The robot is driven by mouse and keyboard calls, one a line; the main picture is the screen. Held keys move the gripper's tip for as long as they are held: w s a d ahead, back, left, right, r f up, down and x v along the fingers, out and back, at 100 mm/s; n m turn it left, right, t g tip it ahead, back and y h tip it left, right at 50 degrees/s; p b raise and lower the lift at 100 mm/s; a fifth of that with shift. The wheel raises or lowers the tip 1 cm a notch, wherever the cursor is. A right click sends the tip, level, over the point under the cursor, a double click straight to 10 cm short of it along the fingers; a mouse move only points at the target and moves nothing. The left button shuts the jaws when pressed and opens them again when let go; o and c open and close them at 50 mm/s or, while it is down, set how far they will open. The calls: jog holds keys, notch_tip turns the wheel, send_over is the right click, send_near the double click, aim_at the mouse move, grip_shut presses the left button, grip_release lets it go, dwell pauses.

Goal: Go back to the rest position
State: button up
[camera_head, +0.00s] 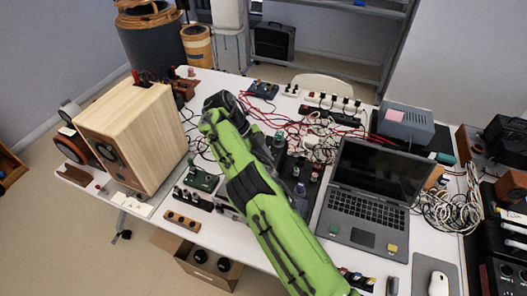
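My green-sleeved arm reaches from the bottom of the view up and left over the white table (219,78). My gripper (222,101) is at its far end, a dark shape above the table to the right of the wooden speaker (139,134). The fingers are too small and too hidden by the arm to tell whether they are open or shut, or whether they hold anything. The speaker stands upright on the left part of the table, apart from the arm in this view. Part of the table's middle is hidden under the arm.
An open laptop (371,190) stands right of my arm, with a mouse (438,284) near the front edge. Tangled red and white cables (318,137) lie behind. A grey box (404,125) is at the back right. Small circuit boards (201,180) lie between speaker and arm. A cardboard box (207,268) is on the floor.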

jog(key=s+d+r+n+t+y+b, duration=0.15)
jog(key=d+r+n, duration=0.25)
jog(key=d+r, duration=0.4)
jog(key=s+d+r+n+y, duration=0.3)
jog(key=d+r, duration=0.6)
jog(key=s+d+r+n+t+y, duration=0.25)
jog(key=s+n, duration=0.45)
jog(key=s, duration=0.5)
jog(key=s+f+n+t+b, duration=0.1)
jog(key=s+f+n+t, duration=0.2)
jog(key=s, duration=0.9)
jog(key=a+f+n, duration=0.1)
jog(key=f+n, duration=0.1)
jog(key=n, duration=0.2)
jog(key=shift+s+n+t+h, duration=0.3)
jog(key=shift+s+h, duration=0.1)
